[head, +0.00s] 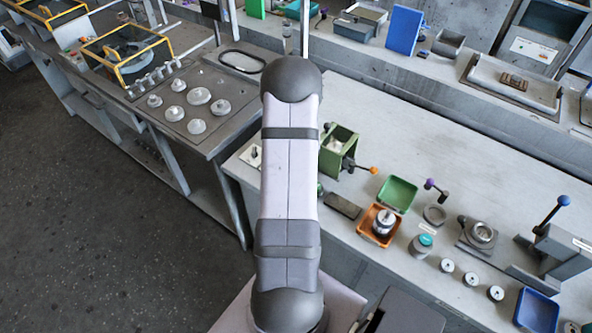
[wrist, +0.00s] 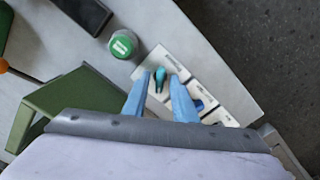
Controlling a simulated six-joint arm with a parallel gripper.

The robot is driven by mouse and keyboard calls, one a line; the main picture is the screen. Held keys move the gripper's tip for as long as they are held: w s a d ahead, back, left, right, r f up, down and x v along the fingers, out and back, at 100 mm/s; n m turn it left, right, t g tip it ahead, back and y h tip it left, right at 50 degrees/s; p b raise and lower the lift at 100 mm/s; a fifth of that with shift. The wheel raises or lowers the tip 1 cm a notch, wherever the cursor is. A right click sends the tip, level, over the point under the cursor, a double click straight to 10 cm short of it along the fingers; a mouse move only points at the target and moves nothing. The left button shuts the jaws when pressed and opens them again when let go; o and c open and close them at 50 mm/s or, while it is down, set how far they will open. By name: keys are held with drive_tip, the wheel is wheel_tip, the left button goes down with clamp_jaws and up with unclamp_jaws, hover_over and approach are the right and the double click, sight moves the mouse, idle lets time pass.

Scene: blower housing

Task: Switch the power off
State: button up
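A pale switch panel (wrist: 205,88) with labelled plates lies under my gripper in the wrist view. A small teal toggle (wrist: 159,80) stands on its upper-left plate. A darker blue toggle (wrist: 199,105) shows beside the right finger. The labels are too small to read. My gripper (wrist: 160,76) has two blue fingers, spread apart, one on each side of the teal toggle in this view. I cannot tell whether they touch it. In the head view my arm hides the gripper; a bit of the panel (head: 251,155) shows left of the arm.
A green-capped cylinder (wrist: 123,44) stands close to the panel's left. A green machine (wrist: 70,110) is at the lower left of the wrist view. In the head view, green (head: 398,193) and orange (head: 368,236) trays stand on the bench. Bench space behind them is clear.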

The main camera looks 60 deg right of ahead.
drive_tip(key=shift+r+p, duration=1.85)
drive_tip(key=shift+r, duration=0.85)
drive_tip(key=shift+g+y, duration=0.6)
drive_tip(key=shift+y, duration=0.3)
drive_tip(key=s+a+f, duration=0.1)
drive_tip(key=a, duration=0.1)
drive_tip(key=s+a+f, duration=0.1)
drive_tip(key=s+a, duration=0.1)
drive_tip(key=a, duration=0.1)
drive_tip(key=s+a+f, duration=0.1)
drive_tip(key=s+a, duration=0.1)
drive_tip(key=shift+s+a, duration=0.15)
drive_tip(key=shift+a, duration=0.25)
drive_tip(key=s+a+r+n+g+b, duration=0.1)
drive_tip(key=s+a+r+n, duration=0.15)
drive_tip(key=a, duration=0.75)
drive_tip(key=s+a+r+n+g+b, duration=0.15)
drive_tip(key=a+r, duration=0.25)
drive_tip(key=a, duration=0.5)
drive_tip(key=w+a+r+n+t+h+b, duration=0.1)
drive_tip(key=w+a+n+t, duration=0.1)
drive_tip(key=a, duration=0.3)
drive_tip(key=w+a+r+n+t+b, duration=0.1)
drive_tip(key=w+a+r+n, duration=0.1)
drive_tip(key=w+a+n, duration=0.2)
drive_tip(key=shift+w+a+r+n+t+h, duration=0.15)
drive_tip(key=shift+a+n+t+h, duration=0.3)
drive_tip(key=shift+a, duration=0.4)
